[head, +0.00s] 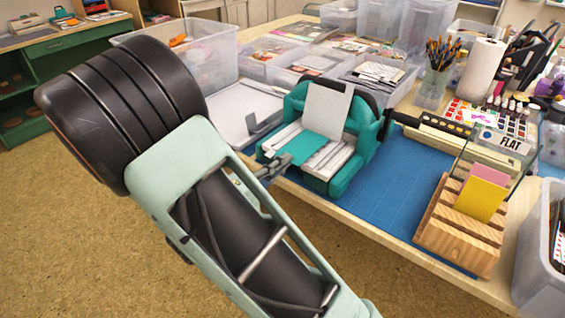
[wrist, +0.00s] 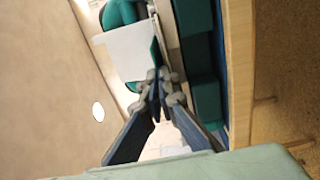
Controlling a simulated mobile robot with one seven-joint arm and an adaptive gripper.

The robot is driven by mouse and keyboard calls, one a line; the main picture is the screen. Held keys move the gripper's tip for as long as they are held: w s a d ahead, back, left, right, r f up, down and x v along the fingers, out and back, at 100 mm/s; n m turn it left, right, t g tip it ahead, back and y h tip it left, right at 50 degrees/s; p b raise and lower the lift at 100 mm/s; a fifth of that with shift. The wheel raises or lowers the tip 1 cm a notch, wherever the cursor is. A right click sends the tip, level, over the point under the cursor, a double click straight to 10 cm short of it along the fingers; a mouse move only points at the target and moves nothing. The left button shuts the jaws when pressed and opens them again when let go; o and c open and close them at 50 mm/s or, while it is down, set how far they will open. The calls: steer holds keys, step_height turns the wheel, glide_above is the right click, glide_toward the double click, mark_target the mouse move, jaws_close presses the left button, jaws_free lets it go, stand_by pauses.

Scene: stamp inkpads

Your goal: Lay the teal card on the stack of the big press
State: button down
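The teal press (head: 345,188) stands on the blue mat, with a pale upright sheet (head: 327,109) at its back. A white stack (head: 338,163) lies in its bed. The flat teal card (head: 299,149) reaches across the middle of this stack; whether it touches the stack I cannot tell. My gripper (head: 272,172) is at the press's front left, with its tips at the card's near end. In the wrist view my gripper (wrist: 159,82) has its fingers closed together, and the teal card (wrist: 155,51) shows as a thin sliver beyond the tips.
A wooden slotted holder (head: 460,232) with yellow and pink cards stands at the right front. The blue mat (head: 385,205) is clear between it and the press. Clear bins (head: 540,265) stand at the right edge and behind. A white tray (head: 235,115) lies left of the press.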

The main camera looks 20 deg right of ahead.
steer(key=shift+f+b, duration=0.4)
steer(key=shift+b, duration=0.1)
stand_by(0.3)
steer(key=c, duration=2.6)
jaws_free()
steer(key=o, duration=0.5)
steer(key=shift+a, duration=0.1)
steer(key=shift+v, duration=2.45)
